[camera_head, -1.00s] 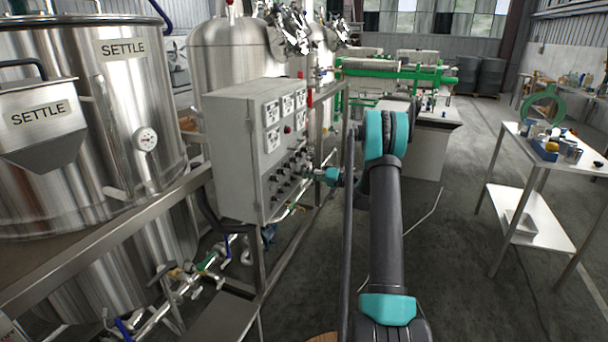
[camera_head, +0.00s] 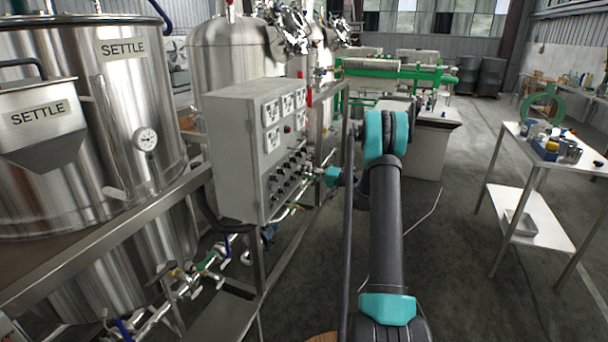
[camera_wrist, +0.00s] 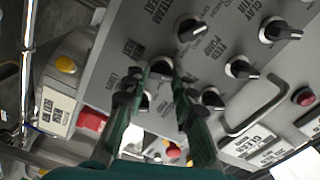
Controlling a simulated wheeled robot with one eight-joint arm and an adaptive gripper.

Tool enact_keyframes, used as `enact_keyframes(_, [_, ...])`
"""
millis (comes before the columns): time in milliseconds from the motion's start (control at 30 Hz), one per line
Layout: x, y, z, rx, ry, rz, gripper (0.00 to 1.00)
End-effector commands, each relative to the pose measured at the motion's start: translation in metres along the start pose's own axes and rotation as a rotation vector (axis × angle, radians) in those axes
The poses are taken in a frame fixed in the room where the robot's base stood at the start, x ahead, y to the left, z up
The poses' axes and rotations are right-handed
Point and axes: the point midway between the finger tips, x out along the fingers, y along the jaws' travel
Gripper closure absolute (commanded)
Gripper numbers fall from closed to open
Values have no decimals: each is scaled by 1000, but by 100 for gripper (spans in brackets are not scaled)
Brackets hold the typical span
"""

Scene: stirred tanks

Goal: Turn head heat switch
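The grey control panel (camera_head: 262,150) stands left of my arm in the head view, with rows of dark switches on its side. In the wrist view its face (camera_wrist: 215,45) is tilted. A black switch knob (camera_wrist: 161,66) sits near a small dark label (camera_wrist: 133,49), too blurred to read surely. My gripper (camera_wrist: 160,78) has its two dark green fingers apart, one on each side of that knob. Contact with the knob cannot be made out.
Neighbouring knobs are close: one above (camera_wrist: 188,29), one right (camera_wrist: 241,68) and one lower right (camera_wrist: 212,98). A metal handle (camera_wrist: 255,115) and a red button (camera_wrist: 303,97) are farther right. Steel settle tanks (camera_head: 90,110) stand left; a white table (camera_head: 530,150) stands right.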

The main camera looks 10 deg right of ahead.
Motion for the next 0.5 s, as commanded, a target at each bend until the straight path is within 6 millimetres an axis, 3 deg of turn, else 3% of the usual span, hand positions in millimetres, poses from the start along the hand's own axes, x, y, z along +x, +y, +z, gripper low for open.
enact_keyframes(133, [0, 0, 0, 0, 0, 0, 55])
enact_keyframes(500, [-6, 0, 0, 0, 0, -1, 55])
